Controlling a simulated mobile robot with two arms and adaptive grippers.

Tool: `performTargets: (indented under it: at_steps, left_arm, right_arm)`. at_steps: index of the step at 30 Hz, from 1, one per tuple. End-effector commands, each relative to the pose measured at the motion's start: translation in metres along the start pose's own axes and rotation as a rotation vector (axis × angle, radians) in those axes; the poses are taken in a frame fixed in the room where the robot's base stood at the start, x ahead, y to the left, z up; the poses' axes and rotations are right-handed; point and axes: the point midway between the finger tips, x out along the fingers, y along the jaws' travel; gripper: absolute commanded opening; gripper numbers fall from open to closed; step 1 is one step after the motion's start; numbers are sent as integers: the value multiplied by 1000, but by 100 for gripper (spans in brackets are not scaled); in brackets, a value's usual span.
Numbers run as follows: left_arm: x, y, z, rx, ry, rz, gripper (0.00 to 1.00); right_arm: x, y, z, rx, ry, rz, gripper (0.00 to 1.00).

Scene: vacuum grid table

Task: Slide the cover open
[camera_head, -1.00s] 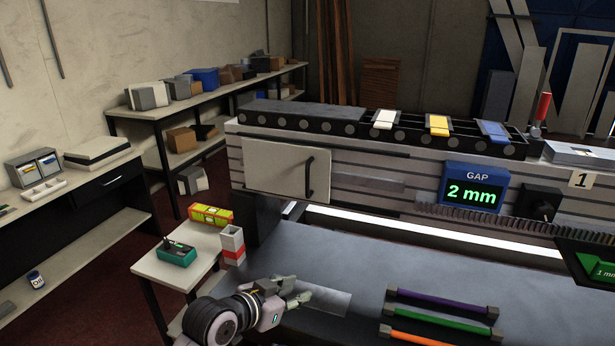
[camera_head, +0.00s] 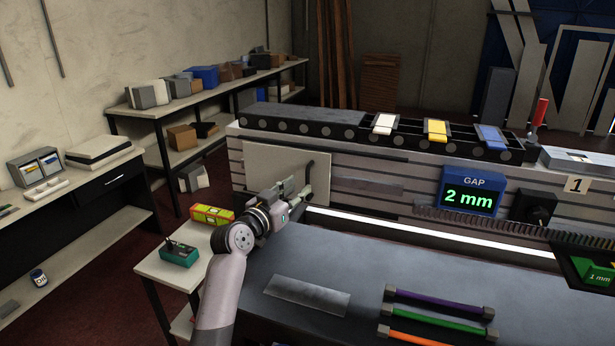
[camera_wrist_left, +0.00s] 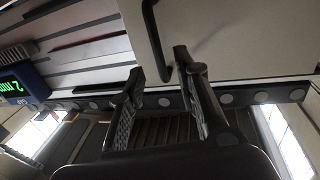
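The cover (camera_head: 272,161) is a flat beige panel on the front of the striped conveyor housing, and it appears closed. Its dark upright handle (camera_head: 309,168) is near the right edge; the lower part is hidden by my left gripper (camera_head: 298,196). The gripper is open in front of the handle. In the left wrist view, the cover (camera_wrist_left: 245,38) fills the upper right. The handle (camera_wrist_left: 153,38) runs down toward the gap between the spread fingers (camera_wrist_left: 158,66). I cannot tell whether they touch it. My right gripper is not in view.
A blue gap display (camera_head: 470,192) reads 2 mm beside a black knob (camera_head: 535,208). Coloured rods (camera_head: 440,308) and a metal plate (camera_head: 307,295) lie on the dark worktop (camera_head: 345,255). A side table (camera_head: 165,268) stands left of my arm.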

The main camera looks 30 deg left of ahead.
Motion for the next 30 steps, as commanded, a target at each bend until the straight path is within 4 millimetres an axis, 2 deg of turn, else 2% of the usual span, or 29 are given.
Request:
performTargets:
  at_steps: [1,6,12,23,30]
  left_arm:
    - [11,0,-2,-5,0,1,29]
    - [38,0,-2,-2,-1,1,29]
    - [54,0,0,-1,-1,1,29]
    - [58,0,1,0,-1,1,29]
    - [58,0,1,0,-1,1,14]
  right_arm:
    - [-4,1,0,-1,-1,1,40]
    - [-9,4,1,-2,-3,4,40]
    - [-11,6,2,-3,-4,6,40]
    - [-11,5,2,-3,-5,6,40]
    - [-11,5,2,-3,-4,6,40]
